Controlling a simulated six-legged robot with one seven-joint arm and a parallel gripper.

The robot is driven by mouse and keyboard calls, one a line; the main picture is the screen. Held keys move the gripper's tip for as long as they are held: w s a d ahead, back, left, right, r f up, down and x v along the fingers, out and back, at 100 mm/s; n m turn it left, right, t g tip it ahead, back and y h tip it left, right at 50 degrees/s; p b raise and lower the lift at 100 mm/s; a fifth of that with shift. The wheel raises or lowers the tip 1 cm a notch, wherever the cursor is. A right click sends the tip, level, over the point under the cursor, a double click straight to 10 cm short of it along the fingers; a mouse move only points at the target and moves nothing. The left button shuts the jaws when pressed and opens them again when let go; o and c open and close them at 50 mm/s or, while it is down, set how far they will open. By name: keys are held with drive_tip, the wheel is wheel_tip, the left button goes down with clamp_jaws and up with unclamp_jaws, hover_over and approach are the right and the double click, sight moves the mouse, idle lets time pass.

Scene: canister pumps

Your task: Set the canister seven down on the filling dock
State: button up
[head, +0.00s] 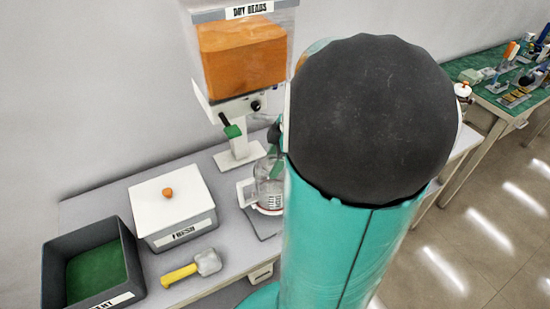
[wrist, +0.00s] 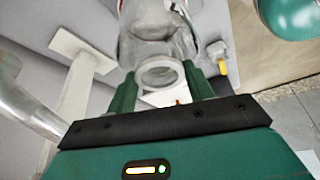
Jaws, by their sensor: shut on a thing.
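A clear canister (head: 268,190) with a white handle and red markings shows beside my arm in the head view, close to the foot of the bead dispenser. Its number is not readable. My gripper (wrist: 161,72) is shut on the canister (wrist: 150,45), with a green finger on each side of a pale ring at its near end. In the head view, my arm hides most of the gripper and the canister's right side. A grey plate (head: 262,229), perhaps the filling dock, shows below the canister. I cannot tell whether the canister touches it.
The dispenser marked DRY BEADS (head: 242,55) stands behind the canister. A white-lidded box marked FRESH (head: 170,197), a dark open bin (head: 135,250) and a yellow-handled scoop (head: 190,267) occupy the table's left part. Another cluttered table (head: 490,97) stands far right.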

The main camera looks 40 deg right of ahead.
drive_tip(key=shift+f, duration=1.45)
idle(0.6)
drive_tip(key=o, duration=1.5)
drive_tip(key=shift+c, duration=0.2)
drive_tip(key=v, duration=1.3)
drive_tip(key=shift+d+r, duration=0.15)
drive_tip(key=shift+r, duration=0.2)
drive_tip(key=shift+s, duration=0.2)
